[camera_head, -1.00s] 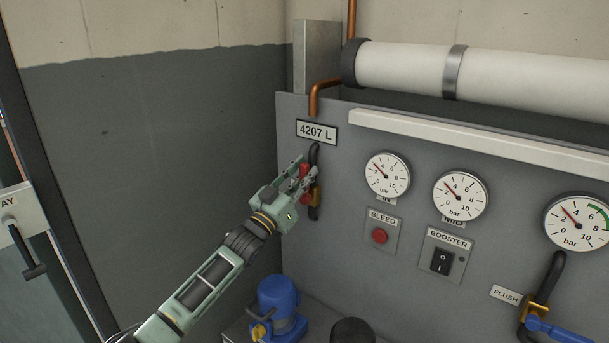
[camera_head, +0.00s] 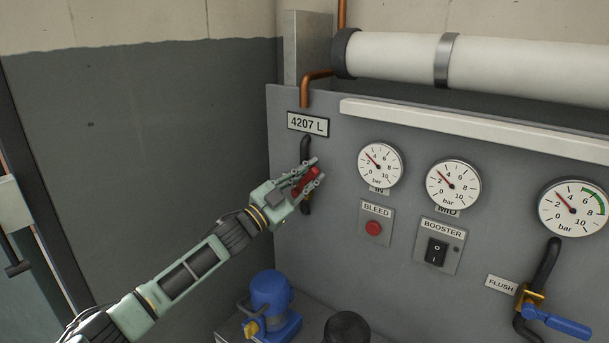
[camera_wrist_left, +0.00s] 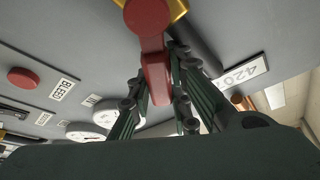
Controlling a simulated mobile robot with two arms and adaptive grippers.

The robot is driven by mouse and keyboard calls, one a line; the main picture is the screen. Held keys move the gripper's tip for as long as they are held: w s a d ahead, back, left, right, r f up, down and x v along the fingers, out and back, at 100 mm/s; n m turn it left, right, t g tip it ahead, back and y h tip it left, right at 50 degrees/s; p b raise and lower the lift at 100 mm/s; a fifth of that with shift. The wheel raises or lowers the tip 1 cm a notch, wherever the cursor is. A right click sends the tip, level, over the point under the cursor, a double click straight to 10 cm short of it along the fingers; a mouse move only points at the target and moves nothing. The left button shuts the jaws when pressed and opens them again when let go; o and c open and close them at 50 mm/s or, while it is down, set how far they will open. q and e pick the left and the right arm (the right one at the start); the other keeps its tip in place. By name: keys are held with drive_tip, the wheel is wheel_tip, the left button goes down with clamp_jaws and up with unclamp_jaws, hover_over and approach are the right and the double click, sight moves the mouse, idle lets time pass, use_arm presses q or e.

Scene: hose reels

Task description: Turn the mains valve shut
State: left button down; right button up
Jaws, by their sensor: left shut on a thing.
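The mains valve is on a dark pipe below the "4207 L" plate, and its red lever handle (camera_head: 309,179) slants up to the right. My left gripper (camera_head: 317,172) is shut on this red handle, with fingers on both sides of it. In the left wrist view the red handle (camera_wrist_left: 152,60) runs down from its round hub into the space between the fingers (camera_wrist_left: 157,95). The brass valve body (camera_wrist_left: 181,8) shows behind the hub there. In the head view the gripper hides most of the valve body. My right gripper is not in view.
The "4207 L" plate (camera_head: 308,123) is just above the valve. Gauges (camera_head: 381,164), a red BLEED button (camera_head: 373,228) and a BOOSTER switch (camera_head: 437,251) are to the right. A blue flush lever (camera_head: 556,322) is at lower right. A blue pump (camera_head: 270,297) stands below.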

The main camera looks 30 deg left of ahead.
use_arm(q)
drive_tip(key=m, duration=0.2)
drive_tip(key=d+f+m+g+h, duration=0.1)
drive_tip(key=m, duration=0.1)
drive_tip(key=shift+d+f, duration=0.2)
drive_tip(key=m, duration=0.1)
drive_tip(key=d+f+m+g, duration=0.1)
drive_tip(key=m, duration=0.1)
drive_tip(key=shift+s+f+h, duration=0.1)
drive_tip(key=shift+f+h, duration=0.1)
drive_tip(key=shift+h, duration=0.2)
drive_tip(key=m, duration=0.1)
drive_tip(key=f+m+g+p, duration=0.1)
drive_tip(key=shift+d+f+m+g, duration=0.25)
drive_tip(key=shift+m+g, duration=0.05)
drive_tip(key=shift+d+f+m+g+p, duration=0.1)
drive_tip(key=shift+f+m+g+p, duration=0.5)
drive_tip(key=shift+f+m, duration=0.7)
drive_tip(key=shift+s+r, duration=0.1)
drive_tip(key=shift+r, duration=0.1)
drive_tip(key=c, duration=1.7)
unclamp_jaws()
drive_tip(key=shift+o, duration=0.6)
drive_tip(key=shift+r, duration=0.1)
